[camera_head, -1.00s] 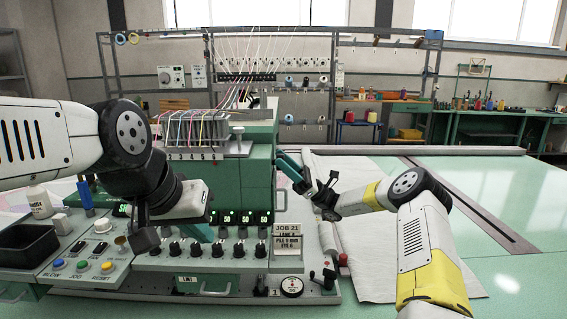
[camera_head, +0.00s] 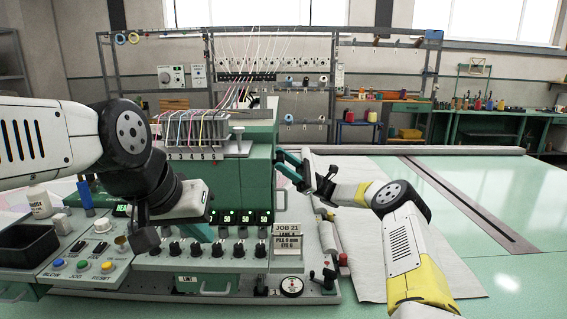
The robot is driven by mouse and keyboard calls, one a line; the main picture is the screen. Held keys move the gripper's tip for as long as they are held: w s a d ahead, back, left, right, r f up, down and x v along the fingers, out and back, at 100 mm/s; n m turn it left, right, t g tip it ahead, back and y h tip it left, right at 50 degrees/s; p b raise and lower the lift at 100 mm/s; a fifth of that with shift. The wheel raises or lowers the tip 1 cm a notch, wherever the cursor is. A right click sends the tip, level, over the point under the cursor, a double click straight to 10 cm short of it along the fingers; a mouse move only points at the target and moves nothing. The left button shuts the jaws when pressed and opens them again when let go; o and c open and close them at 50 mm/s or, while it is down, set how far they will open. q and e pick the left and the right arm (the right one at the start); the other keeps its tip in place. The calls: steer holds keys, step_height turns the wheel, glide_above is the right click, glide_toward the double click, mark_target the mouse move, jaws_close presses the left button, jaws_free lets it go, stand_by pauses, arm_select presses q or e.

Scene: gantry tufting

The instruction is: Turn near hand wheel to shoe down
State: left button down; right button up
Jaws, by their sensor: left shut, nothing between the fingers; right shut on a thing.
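A green tufting machine (camera_head: 259,170) stands at the middle of the bench. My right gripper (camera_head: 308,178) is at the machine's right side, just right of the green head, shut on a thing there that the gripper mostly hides. I cannot make out the hand wheel clearly behind the fingers. My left gripper (camera_head: 146,236) is shut and empty over the left part of the control panel (camera_head: 230,250). The shoe is not clearly visible.
A black tray (camera_head: 28,243) and coloured buttons (camera_head: 82,264) are on the left panel. Small dark and red-topped parts (camera_head: 343,260) stand at the machine's lower right.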

steer(key=shift+f, duration=0.1)
steer(key=o, duration=1.1)
steer(key=v, duration=0.7)
steer(key=shift+w+d+f, duration=0.15)
steer(key=shift+d+f, duration=0.1)
